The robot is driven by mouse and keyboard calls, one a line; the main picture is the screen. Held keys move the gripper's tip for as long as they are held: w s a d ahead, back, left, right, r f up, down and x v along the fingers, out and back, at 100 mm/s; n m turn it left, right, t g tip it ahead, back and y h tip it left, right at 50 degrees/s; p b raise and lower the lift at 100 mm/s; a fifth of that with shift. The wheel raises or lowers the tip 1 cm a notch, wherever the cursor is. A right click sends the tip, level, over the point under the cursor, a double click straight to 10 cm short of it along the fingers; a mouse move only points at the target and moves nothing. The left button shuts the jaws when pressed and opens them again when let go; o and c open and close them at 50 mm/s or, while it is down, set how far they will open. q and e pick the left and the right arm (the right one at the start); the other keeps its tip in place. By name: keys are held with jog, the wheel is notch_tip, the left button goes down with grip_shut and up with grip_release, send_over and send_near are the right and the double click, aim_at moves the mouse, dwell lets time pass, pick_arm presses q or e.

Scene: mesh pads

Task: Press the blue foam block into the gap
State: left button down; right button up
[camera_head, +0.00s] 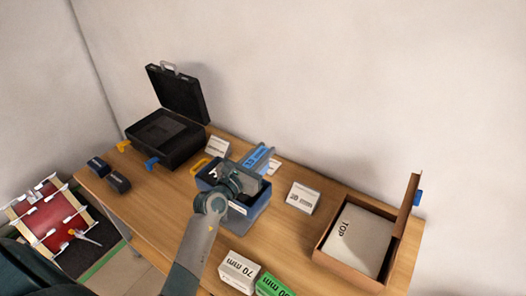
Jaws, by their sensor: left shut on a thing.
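A blue foam block (259,155) with a printed label shows just beyond my left gripper (250,170). My left gripper is shut on it, above the far side of a blue-grey open bin (243,222). The gripper and wrist hide part of the block and much of the bin's inside. A brown box (345,275) with its lid raised stands at the right and holds a pale slab marked TOP (362,243). A narrow space may run beside the slab, but I cannot tell its width. My right gripper is not in view.
A white 70 mm block (238,271) and a green block (273,286) lie at the front edge. An open black case (164,140), dark blocks (118,182) and small cards (302,197) stand on the wooden table (160,215). Bare wood lies left of the brown box.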

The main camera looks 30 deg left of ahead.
pick_arm(q)
jog(key=shift+f+b, duration=1.65)
jog(key=shift+f, duration=0.75)
jog(key=shift+f+b, duration=0.3)
jog(key=shift+f, duration=0.15)
jog(key=shift+p, duration=0.65)
jog(key=shift+f, duration=0.25)
dwell(0.3)
jog(key=shift+f+b, duration=2)
jog(key=shift+f, duration=0.4)
jog(key=c, duration=1.4)
grip_release()
jog(key=shift+s, duration=0.15)
